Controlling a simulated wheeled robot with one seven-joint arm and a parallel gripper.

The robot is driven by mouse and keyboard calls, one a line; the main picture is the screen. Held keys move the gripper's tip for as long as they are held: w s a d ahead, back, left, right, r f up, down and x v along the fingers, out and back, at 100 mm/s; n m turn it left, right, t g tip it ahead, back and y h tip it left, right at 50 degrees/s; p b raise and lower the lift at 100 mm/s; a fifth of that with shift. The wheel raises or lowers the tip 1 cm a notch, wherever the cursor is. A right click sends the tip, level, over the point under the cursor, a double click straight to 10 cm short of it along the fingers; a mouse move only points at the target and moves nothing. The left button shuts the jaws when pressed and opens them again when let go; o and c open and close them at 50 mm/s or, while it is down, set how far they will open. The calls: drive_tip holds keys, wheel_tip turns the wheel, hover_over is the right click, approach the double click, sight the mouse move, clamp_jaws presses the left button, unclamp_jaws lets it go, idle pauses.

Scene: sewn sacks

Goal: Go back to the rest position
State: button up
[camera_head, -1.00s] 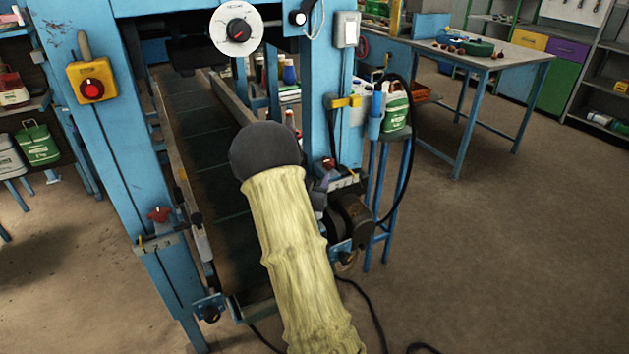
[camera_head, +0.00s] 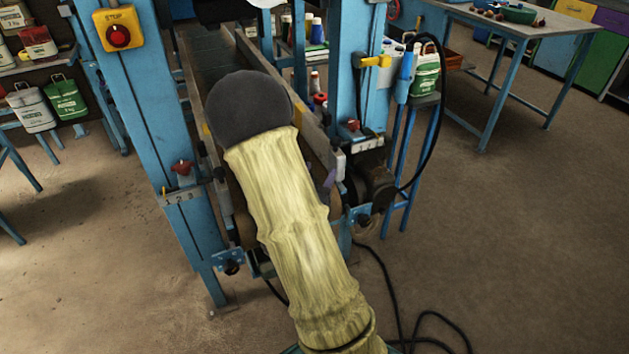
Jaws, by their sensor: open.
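My arm, in a pale yellow fabric sleeve (camera_head: 300,235) with a dark grey rounded end (camera_head: 250,108), reaches from the bottom centre up over the conveyor. My gripper does not show; the arm hides whatever lies beyond its dark end. The conveyor (camera_head: 222,55) runs away from me between the blue posts of a machine frame. No sack can be made out.
Blue posts stand close on the left (camera_head: 150,130) and right (camera_head: 347,80) of my arm. A black cable (camera_head: 395,300) lies on the floor at the lower right. A blue-legged table (camera_head: 500,30) stands farther right. Open floor (camera_head: 530,250) spreads at right.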

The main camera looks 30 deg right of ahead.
drive_tip(key=shift+v, duration=1.05)
